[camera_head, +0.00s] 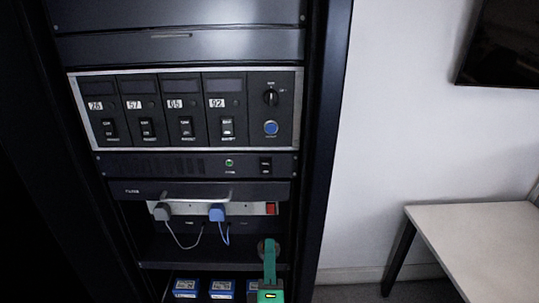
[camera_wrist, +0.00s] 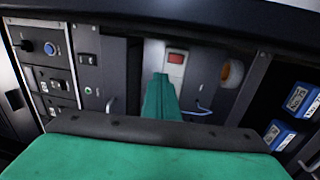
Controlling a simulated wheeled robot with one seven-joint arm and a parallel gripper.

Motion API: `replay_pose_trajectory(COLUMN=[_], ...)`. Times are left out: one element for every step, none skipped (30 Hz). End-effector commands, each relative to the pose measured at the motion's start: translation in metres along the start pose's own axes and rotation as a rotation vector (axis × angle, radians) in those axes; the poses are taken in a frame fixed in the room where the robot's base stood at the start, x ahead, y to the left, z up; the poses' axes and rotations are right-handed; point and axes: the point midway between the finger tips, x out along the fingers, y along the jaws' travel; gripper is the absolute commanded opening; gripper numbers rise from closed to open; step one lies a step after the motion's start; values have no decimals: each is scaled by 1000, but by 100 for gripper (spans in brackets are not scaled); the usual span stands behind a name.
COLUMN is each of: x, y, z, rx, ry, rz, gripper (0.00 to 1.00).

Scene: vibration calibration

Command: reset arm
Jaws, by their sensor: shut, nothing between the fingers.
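My green gripper (camera_head: 269,246) is at the lower right of the rack, in front of the lower bays. Its fingers are shut together with nothing between them. In the wrist view the closed green fingers (camera_wrist: 162,80) point toward the rack front, just below and left of the red switch (camera_wrist: 176,58) on the power strip. They look apart from it, though the exact gap is hard to judge.
The rack has a switch panel (camera_head: 190,72) with a knob and blue button (camera_head: 271,128). Grey (camera_head: 162,211) and blue (camera_head: 217,212) plugs sit in the power strip. Blue boxes (camera_head: 222,288) stand below. A white table (camera_head: 480,235) is at right, with bare wall between.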

Motion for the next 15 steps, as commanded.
replay_pose_trajectory(x=[-4,-7,-13,-18,-23,-31,-38,-44,-54,-61,-68,-78,-85,-93,-103], y=[-8,-14,-22,-30,-37,-48,-56,-64,-75,-82,-89,-99,-106,-112,-120], z=[0,0,1,1,1,1,2,2,2,2,2,3,3,3,3], rx=[18,37,65,91,119,162,195,228,272,306,339,384,417,450,493], ry=[-1,-1,-2,-3,-5,-7,-9,-11,-15,-18,-21,-25,-29,-33,-38], rz=[-10,-16,-24,-32,-39,-50,-57,-64,-75,-82,-88,-98,-106,-112,-121], gripper=[0,0,0,0,0,0,0,0,0,0,0,0,0,0,0])
